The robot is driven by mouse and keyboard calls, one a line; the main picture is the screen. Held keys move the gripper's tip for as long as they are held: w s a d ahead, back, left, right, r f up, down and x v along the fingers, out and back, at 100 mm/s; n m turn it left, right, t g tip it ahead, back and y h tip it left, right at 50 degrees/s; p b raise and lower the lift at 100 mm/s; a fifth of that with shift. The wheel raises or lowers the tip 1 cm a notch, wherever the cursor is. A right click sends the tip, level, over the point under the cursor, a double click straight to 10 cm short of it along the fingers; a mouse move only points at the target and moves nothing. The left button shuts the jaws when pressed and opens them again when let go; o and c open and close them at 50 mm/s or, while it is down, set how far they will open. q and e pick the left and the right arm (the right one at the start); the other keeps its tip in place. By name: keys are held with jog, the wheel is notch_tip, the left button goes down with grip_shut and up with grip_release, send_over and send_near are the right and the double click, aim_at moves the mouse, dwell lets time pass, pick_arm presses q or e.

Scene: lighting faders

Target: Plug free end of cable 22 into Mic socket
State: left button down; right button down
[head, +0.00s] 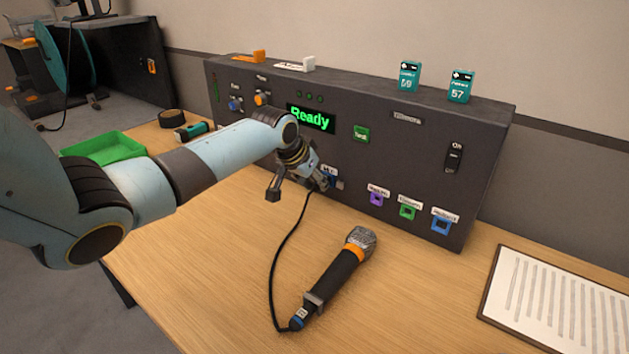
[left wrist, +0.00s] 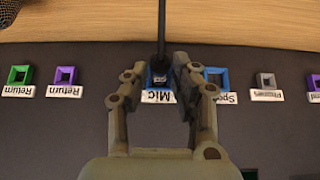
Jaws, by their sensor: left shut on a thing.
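The black cable (head: 278,255) runs from the tail end of a microphone (head: 336,280) on the table up to my left gripper (head: 318,182) at the front panel. My left gripper, also in the left wrist view (left wrist: 158,70), is shut on the cable's free-end plug (left wrist: 160,64). In that upside-down view, the plug is at the blue-framed Mic socket (left wrist: 150,80), above the Mic label. The fingers partly hide the socket, and I cannot tell how deep the plug sits. A small numbered tag (head: 299,314) marks the cable's microphone end. My right gripper is out of view.
The dark console (head: 430,150) stands at the table's back, its screen reading Ready. Other sockets flank Mic: a blue one (left wrist: 217,74) and a purple one (left wrist: 66,75). A green tray (head: 104,147) and framed sheet (head: 555,300) lie at the sides.

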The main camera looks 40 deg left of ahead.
pick_arm(q)
jog(key=shift+w+r, duration=0.15)
jog(key=shift+r, duration=0.05)
jog(key=c, duration=1.5)
grip_release()
jog(key=o, duration=0.5)
jog(key=shift+w+f, duration=0.1)
jog(key=shift+f, duration=0.05)
jog(key=v, duration=1.2)
